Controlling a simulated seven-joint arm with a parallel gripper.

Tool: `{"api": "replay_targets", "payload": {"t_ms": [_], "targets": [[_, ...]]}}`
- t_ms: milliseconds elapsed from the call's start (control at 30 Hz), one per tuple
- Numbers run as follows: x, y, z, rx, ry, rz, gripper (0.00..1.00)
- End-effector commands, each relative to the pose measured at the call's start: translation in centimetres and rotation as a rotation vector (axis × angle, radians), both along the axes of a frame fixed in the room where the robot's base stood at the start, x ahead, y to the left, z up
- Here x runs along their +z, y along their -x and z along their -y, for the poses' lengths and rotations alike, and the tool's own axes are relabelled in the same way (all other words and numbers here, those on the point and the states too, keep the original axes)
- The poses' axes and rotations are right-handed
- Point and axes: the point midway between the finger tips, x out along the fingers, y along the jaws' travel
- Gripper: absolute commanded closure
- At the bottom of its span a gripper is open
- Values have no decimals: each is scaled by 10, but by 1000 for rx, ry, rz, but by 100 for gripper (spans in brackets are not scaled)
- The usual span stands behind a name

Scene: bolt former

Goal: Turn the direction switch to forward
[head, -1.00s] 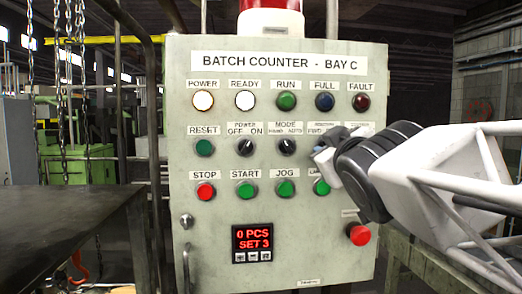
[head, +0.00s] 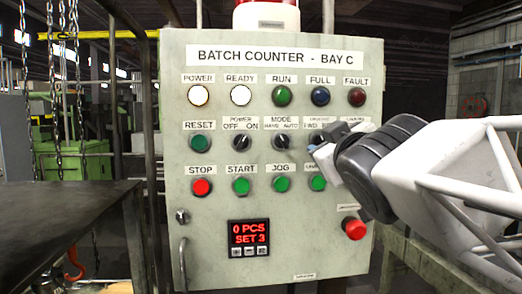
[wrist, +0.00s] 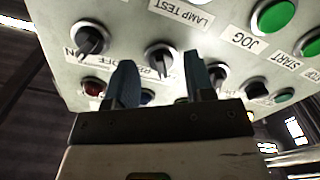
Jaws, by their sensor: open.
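The direction switch (wrist: 158,58) is a round black selector knob on the grey panel, fourth in the switch row. In the wrist view, where the panel appears upside down, it shows between my two blue fingertips. My gripper (wrist: 158,66) is open and faces the panel; I cannot tell whether the fingers touch the knob. In the head view my gripper (head: 326,152) is over the direction switch's place and hides most of it and part of its label. The knob's setting is not clear.
The counter selector (wrist: 90,40) and the mode selector (wrist: 217,74) sit on either side. The green jog button (head: 280,185) and lamp test button (head: 317,183) lie below. A red mushroom button (head: 354,228) juts out lower right. A dark table (head: 65,235) stands at left.

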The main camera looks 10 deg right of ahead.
Motion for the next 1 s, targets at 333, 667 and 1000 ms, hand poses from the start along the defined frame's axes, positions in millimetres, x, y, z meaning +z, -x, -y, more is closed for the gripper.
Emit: {"api": "replay_targets", "payload": {"t_ms": [333,667,1000], "targets": [[1,27,0,0,3,1,51],[1,45,0,1,3,1,51],[0,57,0,1,2,1,51]]}}
